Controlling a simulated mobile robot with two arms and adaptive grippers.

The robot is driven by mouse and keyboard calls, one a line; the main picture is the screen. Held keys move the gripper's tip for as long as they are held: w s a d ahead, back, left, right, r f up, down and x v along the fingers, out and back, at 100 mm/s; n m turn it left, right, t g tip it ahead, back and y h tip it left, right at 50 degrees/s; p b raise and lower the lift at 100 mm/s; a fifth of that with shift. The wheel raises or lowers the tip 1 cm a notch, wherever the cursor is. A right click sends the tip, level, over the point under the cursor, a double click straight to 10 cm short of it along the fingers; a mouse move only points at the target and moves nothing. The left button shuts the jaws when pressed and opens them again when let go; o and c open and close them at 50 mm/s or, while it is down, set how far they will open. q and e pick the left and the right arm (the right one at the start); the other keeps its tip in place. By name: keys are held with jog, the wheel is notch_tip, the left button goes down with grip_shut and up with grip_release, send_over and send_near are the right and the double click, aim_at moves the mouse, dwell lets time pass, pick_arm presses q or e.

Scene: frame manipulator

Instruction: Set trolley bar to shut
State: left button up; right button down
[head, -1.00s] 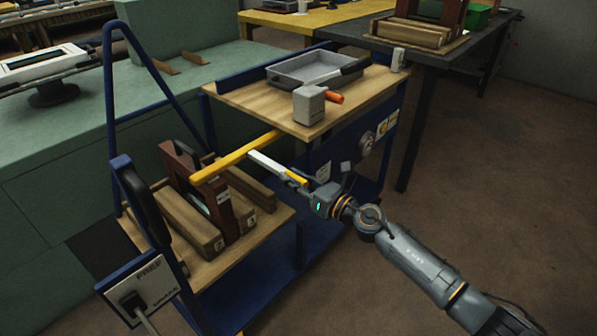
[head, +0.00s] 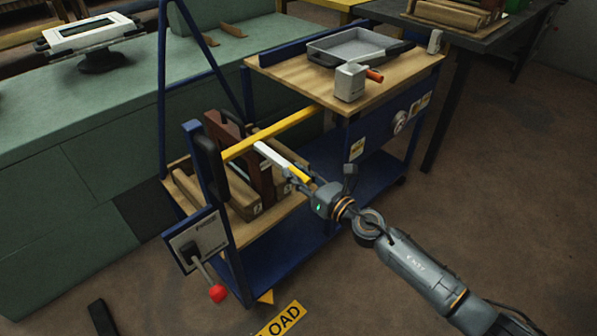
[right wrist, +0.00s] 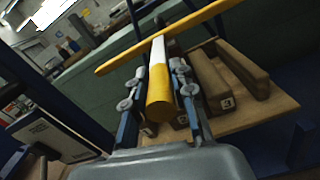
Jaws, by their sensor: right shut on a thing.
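The yellow trolley bar (head: 270,133) runs across the open side of the blue trolley, above its lower shelf. Its left end appears at the blue corner post (head: 192,135); I cannot tell whether they touch. A white handle with a yellow end (head: 280,158) sticks out from the bar toward me. My right gripper (head: 300,181) is shut on this handle. The right wrist view shows the handle (right wrist: 159,90) between the two fingers, with the bar (right wrist: 190,27) crossing beyond it. My left gripper is not in view.
Brown frames and wooden blocks (head: 188,190) sit on the lower shelf behind the bar. The upper shelf holds a grey tray (head: 352,46) and a grey block (head: 349,83). A panel with a red-knobbed lever (head: 217,293) stands at the left. Floor at right is clear.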

jog(key=shift+s+a, duration=0.15)
jog(key=shift+a, duration=0.1)
jog(key=c, duration=1.1)
grip_release()
jog(key=shift+d, duration=0.15)
jog(key=v, duration=1.2)
